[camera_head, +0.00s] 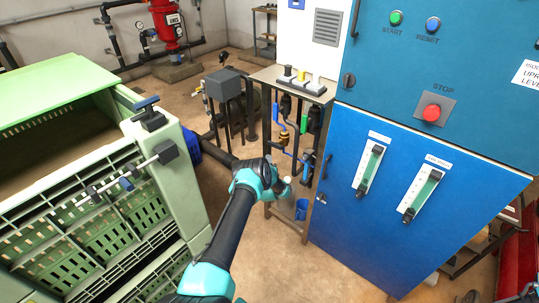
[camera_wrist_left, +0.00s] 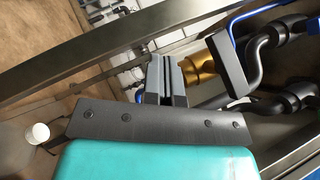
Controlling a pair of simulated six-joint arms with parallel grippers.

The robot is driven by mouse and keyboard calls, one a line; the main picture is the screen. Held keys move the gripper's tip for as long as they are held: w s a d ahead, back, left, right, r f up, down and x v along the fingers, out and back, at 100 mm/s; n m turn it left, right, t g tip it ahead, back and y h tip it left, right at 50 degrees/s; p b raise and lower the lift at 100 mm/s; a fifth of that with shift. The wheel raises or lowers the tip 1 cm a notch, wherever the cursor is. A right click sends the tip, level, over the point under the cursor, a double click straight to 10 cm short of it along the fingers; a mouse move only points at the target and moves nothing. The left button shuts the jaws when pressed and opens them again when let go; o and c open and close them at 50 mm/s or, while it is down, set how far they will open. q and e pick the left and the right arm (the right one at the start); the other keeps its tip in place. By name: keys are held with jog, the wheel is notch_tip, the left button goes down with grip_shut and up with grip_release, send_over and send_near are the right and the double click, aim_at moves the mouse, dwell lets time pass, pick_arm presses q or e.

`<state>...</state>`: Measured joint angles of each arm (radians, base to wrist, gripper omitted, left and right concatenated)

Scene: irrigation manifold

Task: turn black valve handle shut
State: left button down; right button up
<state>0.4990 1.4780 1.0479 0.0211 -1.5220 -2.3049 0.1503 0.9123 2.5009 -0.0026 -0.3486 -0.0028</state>
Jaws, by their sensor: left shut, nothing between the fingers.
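My left gripper (camera_head: 272,172) reaches from the bottom of the head view toward the pipework under the small bench. In the left wrist view its two grey fingers (camera_wrist_left: 166,78) are together, with nothing between them. A brass valve body (camera_wrist_left: 203,66) lies just to the right of the fingertips, with a flat black piece (camera_wrist_left: 229,63), which looks like the black valve handle, on its right side. I cannot tell whether the fingers touch it. In the head view a brass part (camera_head: 284,138) shows among the pipes. My right gripper is not in view.
The blue cabinet (camera_head: 345,228) stands close on the right, and the green crate (camera_head: 190,185) on the left. The bench edge (camera_head: 292,91) runs above the pipes. Dark pipes (camera_wrist_left: 268,50) and a blue hose crowd the wrist view.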

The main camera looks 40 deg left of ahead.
pick_arm(q)
jog(key=s+f, duration=0.6)
jog(key=shift+d, duration=0.15)
jog(key=c, duration=1.8)
grip_release()
